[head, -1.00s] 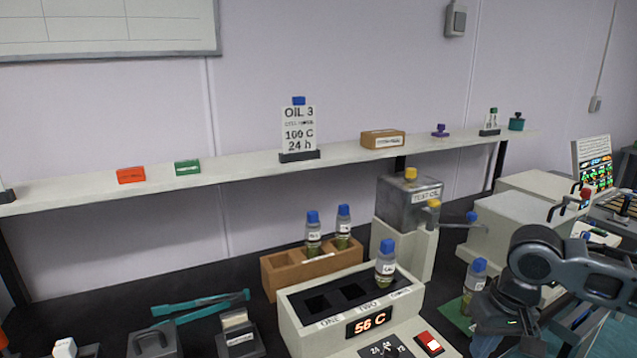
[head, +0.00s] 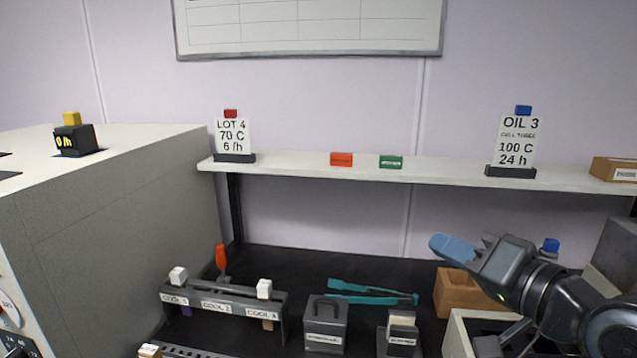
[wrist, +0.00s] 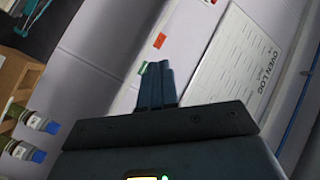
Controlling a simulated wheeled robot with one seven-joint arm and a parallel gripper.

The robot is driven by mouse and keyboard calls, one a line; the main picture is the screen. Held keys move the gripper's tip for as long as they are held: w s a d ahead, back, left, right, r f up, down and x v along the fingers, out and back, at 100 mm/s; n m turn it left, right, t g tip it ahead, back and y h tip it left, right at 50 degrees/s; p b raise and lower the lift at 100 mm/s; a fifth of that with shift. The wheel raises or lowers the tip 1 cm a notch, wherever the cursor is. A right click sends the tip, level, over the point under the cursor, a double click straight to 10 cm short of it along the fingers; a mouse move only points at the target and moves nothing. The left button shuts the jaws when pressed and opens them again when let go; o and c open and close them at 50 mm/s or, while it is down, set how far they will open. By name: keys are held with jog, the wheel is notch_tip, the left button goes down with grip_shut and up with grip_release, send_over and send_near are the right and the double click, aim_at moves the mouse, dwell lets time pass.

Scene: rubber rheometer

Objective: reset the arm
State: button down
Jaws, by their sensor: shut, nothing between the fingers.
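My gripper (head: 440,243) is at the right of the head view, raised above the bench and in front of the wooden rack, with its blue fingers pointing left. The fingers are together and hold nothing. In the wrist view my gripper (wrist: 157,70) shows as two dark fingers side by side, closed.
A shelf (head: 300,168) runs along the wall with the LOT 4 sign (head: 232,137) and the OIL 3 sign (head: 516,142). On the bench are the cooling rack (head: 222,303), teal tongs (head: 370,292) and a grey box (head: 326,322). A large grey cabinet (head: 120,215) stands left.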

jog(key=s+a+f+m+t+h, duration=0.1)
jog(key=s+a+f+m+h, duration=0.25)
jog(key=s+f, duration=0.45)
jog(key=s+a+f+m+t+h, duration=0.1)
jog(key=s+a+f+m+h, duration=0.2)
jog(key=s, duration=0.8)
jog(key=s+d+f+n+g, duration=0.1)
jog(key=s+d+n, duration=0.1)
jog(key=s, duration=0.5)
jog(key=s+d+f+n, duration=0.2)
jog(key=s+n, duration=0.3)
jog(key=s, duration=0.3)
jog(key=s+d+f+n+g, duration=0.1)
jog(key=s+d+f+n, duration=0.1)
jog(key=s, duration=0.5)
jog(key=shift+s+d+n+g, duration=0.3)
jog(key=shift+d+n, duration=0.25)
jog(key=shift+n, duration=0.6)
